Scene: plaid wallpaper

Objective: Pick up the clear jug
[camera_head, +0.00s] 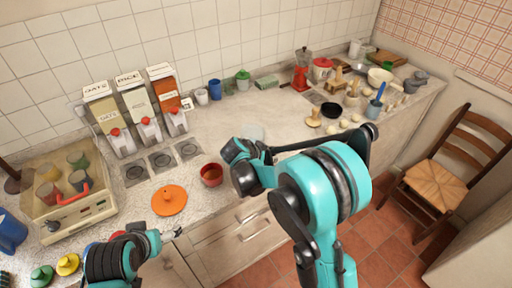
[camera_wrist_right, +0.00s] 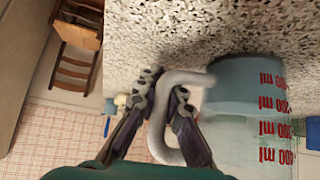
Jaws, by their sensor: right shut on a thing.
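The clear jug (camera_wrist_right: 245,115), with red ml markings and a pale curved handle (camera_wrist_right: 170,135), fills the right of the right wrist view. My right gripper (camera_wrist_right: 163,92) is shut on the handle, one finger on each side. In the head view only a pale part of the jug (camera_head: 252,131) shows behind my right wrist, over the counter. From these views I cannot tell whether it touches the counter. My left gripper (camera_head: 172,234) is low at the left, near the counter's front edge and apart from the jug; its fingers are too small to read.
A red bowl (camera_head: 211,174) and an orange lid (camera_head: 169,200) lie left of my right gripper. Three dispensers (camera_head: 137,108) stand at the back left. The counter (camera_head: 230,120) behind the bowl is mostly clear.

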